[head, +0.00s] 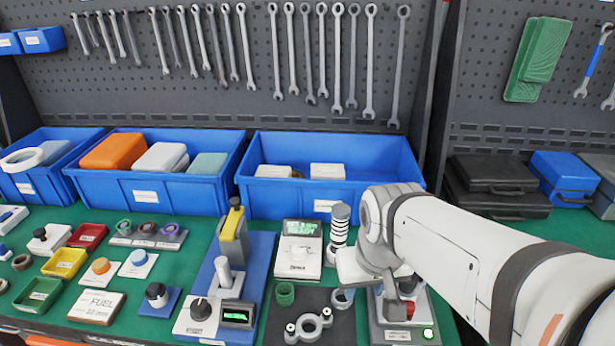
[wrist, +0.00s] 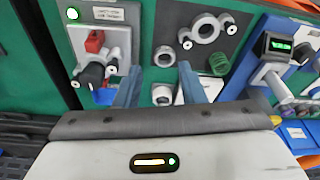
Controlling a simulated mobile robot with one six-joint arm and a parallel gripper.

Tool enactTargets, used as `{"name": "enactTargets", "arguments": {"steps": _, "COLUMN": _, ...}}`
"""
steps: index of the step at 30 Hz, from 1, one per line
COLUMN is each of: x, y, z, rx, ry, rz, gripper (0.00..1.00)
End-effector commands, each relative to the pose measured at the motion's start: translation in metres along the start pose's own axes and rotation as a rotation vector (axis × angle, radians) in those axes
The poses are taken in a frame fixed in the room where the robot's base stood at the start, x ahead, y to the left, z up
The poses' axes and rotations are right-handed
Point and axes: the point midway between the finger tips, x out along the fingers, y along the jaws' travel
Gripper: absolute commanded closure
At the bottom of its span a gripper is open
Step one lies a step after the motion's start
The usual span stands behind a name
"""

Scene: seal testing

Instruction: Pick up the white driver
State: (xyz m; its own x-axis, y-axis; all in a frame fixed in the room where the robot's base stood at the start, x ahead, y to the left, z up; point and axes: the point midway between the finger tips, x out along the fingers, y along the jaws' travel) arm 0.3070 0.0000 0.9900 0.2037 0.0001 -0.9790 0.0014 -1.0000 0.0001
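No tool is plainly marked as the white driver. The closest match is an upright white cylinder with black bands and a grey top (head: 340,228), standing behind and left of my gripper in the head view. In the wrist view a round white end (wrist: 162,95) shows between the fingers; I cannot tell whether it is the same thing. My gripper (wrist: 160,82) is open, its two blue-grey fingers apart with nothing clamped. In the head view my gripper (head: 378,278) hangs low over the bench, partly hidden by my arm.
A grey ring (wrist: 164,56) lies just beyond the fingertips. A grey two-screw ring part (head: 309,327), green cylinder (head: 285,294) and white display unit (head: 297,262) are close left. A device with a red part (wrist: 95,41) is beside the gripper. Blue bins (head: 290,205) line the back.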

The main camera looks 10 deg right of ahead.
Motion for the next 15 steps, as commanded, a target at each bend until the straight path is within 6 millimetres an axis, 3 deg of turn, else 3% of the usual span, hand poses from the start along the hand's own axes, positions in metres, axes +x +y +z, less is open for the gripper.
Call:
{"name": "enactTargets", "arguments": {"steps": 5, "x": 0.0, "y": 0.0, "z": 0.0, "rx": 0.0, "ry": 0.0, "rz": 0.0, "gripper": 0.64}}
{"name": "enactTargets", "arguments": {"steps": 9, "x": -0.003, "y": 0.0, "z": -0.005, "rx": 0.008, "ry": -0.003, "rz": 0.001, "gripper": 0.52}}
{"name": "enactTargets", "arguments": {"steps": 11, "x": -0.005, "y": 0.0, "z": -0.013, "rx": 0.02, "ry": -0.008, "rz": 0.003, "gripper": 0.47}}
{"name": "enactTargets", "arguments": {"steps": 15, "x": -0.014, "y": 0.006, "z": -0.049, "rx": 0.087, "ry": -0.025, "rz": 0.012, "gripper": 0.39}}
